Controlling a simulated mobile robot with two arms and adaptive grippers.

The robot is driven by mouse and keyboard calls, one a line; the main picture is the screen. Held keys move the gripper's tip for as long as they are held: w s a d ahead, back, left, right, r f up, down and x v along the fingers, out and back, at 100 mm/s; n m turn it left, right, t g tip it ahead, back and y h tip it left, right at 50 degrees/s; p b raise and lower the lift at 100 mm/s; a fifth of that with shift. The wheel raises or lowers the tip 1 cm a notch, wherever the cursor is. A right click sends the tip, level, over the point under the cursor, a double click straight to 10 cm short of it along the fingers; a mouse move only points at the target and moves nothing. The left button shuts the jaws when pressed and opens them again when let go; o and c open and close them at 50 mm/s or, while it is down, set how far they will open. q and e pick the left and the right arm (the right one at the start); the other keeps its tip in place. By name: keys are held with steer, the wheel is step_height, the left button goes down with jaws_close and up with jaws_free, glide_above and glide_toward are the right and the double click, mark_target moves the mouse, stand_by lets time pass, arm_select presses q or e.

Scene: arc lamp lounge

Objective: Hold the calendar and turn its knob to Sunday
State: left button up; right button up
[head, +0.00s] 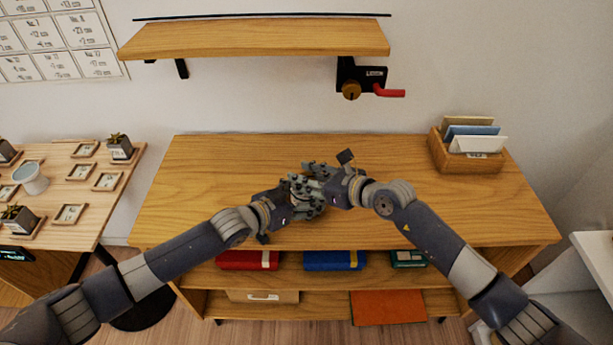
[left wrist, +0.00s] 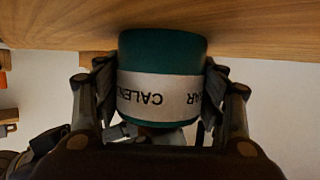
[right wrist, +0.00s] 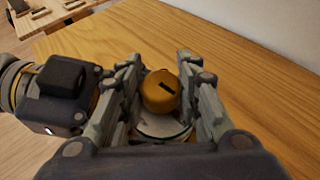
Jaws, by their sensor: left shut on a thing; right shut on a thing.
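The calendar (left wrist: 160,48) is a teal cylinder with a white band reading CALENDAR, upside down in the left wrist view. It stands on the wooden cabinet top. My left gripper (head: 302,198) is shut on its body, with one finger on each side; the gripper also shows in the left wrist view (left wrist: 158,95). The brass knob (right wrist: 160,92) with a dark slot mark sits on top of a pale dial (right wrist: 163,127). My right gripper (head: 322,183) is shut on the knob from above. The day lettering cannot be read. In the head view the grippers hide the calendar.
A wooden letter holder (head: 466,160) stands at the cabinet's back right. Above hangs a wall shelf (head: 255,38) with a red-handled crank (head: 389,93). A side table (head: 75,200) at left holds plants, cards and a cup. The cabinet top (head: 215,165) is otherwise clear.

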arm_select(q)
steer(key=shift+s, duration=0.1)
arm_select(e)
steer(key=shift+f+m+t+h, duration=0.3)
steer(key=shift+m+h, duration=0.1)
steer(key=shift+m, duration=0.1)
steer(key=o, duration=1)
steer(key=shift+c, duration=0.2)
steer(key=shift+o, duration=0.6)
steer(key=shift+r, duration=0.15)
steer(key=shift+d+r, duration=0.1)
steer(key=v, duration=1.2)
